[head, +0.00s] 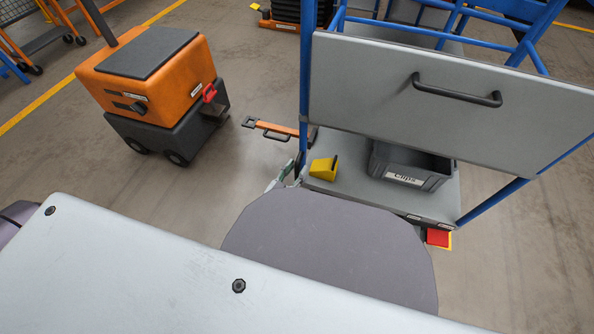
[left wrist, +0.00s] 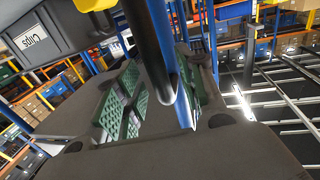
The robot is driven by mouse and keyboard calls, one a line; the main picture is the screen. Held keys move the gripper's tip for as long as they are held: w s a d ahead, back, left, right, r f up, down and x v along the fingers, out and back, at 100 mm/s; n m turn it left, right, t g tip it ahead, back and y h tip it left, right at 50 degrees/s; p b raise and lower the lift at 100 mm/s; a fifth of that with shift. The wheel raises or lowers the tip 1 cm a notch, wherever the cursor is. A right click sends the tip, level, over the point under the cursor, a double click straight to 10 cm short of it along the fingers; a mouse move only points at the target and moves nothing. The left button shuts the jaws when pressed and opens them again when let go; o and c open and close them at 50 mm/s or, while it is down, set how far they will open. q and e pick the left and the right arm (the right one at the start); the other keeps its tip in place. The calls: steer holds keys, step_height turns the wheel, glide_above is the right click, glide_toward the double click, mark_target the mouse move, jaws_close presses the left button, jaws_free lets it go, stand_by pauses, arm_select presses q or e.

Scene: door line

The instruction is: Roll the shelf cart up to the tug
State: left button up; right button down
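The shelf cart (head: 450,95) stands at the right in the head view, with blue posts, a grey panel and a black bar handle (head: 457,92). Its orange drawbar (head: 280,129) points left toward the tug (head: 160,80), an orange and dark grey machine with a red hitch part (head: 209,93). Floor shows between drawbar and tug. My left gripper (head: 285,174) is by the cart's near left post, mostly hidden behind my own arm. In the left wrist view its green-padded fingers (left wrist: 160,88) stand apart, with an upright between them. My right gripper is not in view.
The cart's lower shelf holds a grey bin marked Clips (head: 410,167) and a yellow bin (head: 324,169). A red and yellow block (head: 438,238) is at its lower corner. Racks stand at the upper left. A yellow floor line (head: 40,106) runs behind the tug.

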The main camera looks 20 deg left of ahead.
arm_select(q)
steer(key=shift+w+d, duration=0.15)
steer(key=shift+w, duration=0.4)
jaws_close()
